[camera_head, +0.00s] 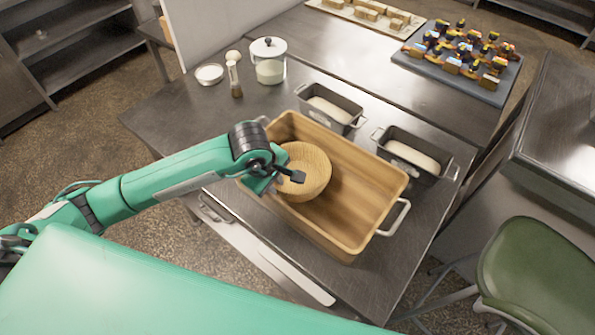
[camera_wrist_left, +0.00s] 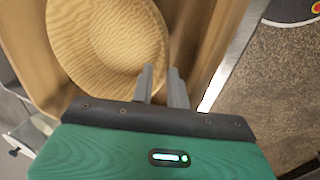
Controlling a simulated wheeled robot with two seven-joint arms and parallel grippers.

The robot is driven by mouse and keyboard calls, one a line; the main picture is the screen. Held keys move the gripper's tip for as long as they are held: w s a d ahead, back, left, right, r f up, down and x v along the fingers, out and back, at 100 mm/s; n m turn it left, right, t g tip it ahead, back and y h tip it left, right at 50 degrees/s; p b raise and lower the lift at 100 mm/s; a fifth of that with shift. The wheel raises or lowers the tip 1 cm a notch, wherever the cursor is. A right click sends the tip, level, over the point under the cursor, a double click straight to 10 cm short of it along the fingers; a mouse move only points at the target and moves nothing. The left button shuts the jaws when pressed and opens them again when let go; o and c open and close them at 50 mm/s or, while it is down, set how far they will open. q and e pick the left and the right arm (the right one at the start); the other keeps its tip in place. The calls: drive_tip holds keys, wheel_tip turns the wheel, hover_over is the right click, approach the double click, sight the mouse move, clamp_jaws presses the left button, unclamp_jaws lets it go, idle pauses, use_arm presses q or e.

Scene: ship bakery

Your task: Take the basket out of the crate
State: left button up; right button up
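The basket (camera_head: 310,160) is a round, pale wooden bowl shape. It sits in the left part of a long, light wooden crate (camera_head: 345,240), and it also shows in the left wrist view (camera_wrist_left: 105,38). My left gripper (camera_head: 278,180) is at the near left rim of the basket. In the left wrist view its two fingers (camera_wrist_left: 161,72) are a small gap apart, one over the basket's edge and one just outside it. Contact with the rim is not clear. The gripper hides part of the basket's near side. My right gripper is not in view.
The crate has metal handles (camera_head: 397,218) and stands on a steel table (camera_head: 180,128). Two dark loaf tins (camera_head: 330,113) with dough stand behind it. A lidded jar (camera_head: 269,62) and small containers stand at the back left. A green chair (camera_head: 535,270) is at right.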

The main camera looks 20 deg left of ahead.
use_arm(q)
drive_tip(key=shift+w+d+f, duration=0.1)
drive_tip(key=shift+d+f, duration=0.05)
drive_tip(key=shift+f, duration=0.45)
clamp_jaws()
idle(1.0)
